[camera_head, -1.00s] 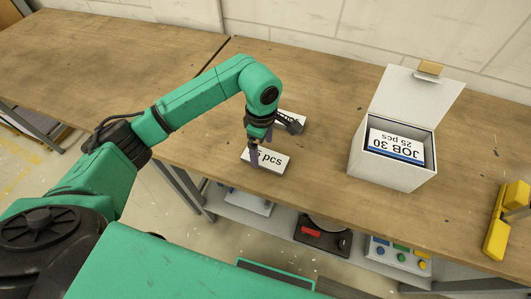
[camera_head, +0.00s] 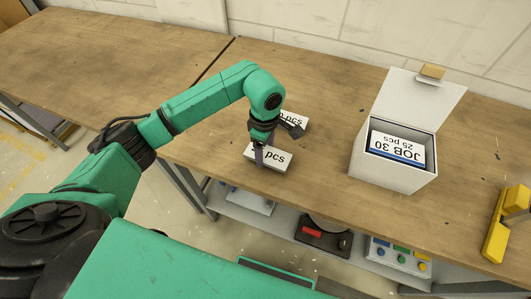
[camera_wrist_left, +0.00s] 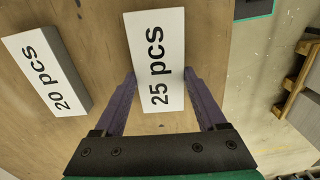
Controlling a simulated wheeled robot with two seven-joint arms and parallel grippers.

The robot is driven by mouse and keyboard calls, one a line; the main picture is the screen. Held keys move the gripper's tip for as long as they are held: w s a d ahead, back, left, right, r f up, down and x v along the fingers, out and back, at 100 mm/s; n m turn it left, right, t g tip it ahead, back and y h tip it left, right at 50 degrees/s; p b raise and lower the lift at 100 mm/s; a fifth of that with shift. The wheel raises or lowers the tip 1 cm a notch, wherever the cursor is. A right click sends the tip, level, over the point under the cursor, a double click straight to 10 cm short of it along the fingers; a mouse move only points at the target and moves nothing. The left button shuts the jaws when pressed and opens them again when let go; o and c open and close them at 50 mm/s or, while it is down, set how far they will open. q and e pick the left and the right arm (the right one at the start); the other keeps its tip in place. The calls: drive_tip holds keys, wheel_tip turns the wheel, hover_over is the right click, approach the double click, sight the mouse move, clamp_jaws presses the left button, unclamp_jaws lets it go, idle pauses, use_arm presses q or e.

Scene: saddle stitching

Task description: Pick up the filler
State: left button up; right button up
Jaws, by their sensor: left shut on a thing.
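A white filler block marked "25 pcs" (camera_head: 282,161) is at the front part of the wooden table; it also shows in the left wrist view (camera_wrist_left: 158,40). My left gripper (camera_head: 261,156) is shut on this block, with its purple fingers along the two long sides in the wrist view (camera_wrist_left: 162,74). Whether the block is clear of the table is hard to tell. A second white block marked "20 pcs" (camera_wrist_left: 46,72) lies apart on the table, just behind the gripper in the head view (camera_head: 296,117), partly hidden by it. My right gripper is not in view.
An open white box (camera_head: 388,170) with its lid up stands to the right, holding a stack labelled "JOB 30, 25 pcs" (camera_head: 398,147). A yellow tool (camera_head: 496,236) is at the right edge. The table (camera_head: 330,75) is bare between the blocks and box.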

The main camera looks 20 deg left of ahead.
use_arm(q)
wheel_tip(320, 180, up, 11)
drive_tip(key=b, duration=0.3)
wheel_tip(320, 180, up, 8)
drive_tip(key=p, duration=0.2)
hover_over(265, 153)
drive_tip(key=shift+s+f, duration=0.1)
drive_tip(key=shift+f, duration=0.05)
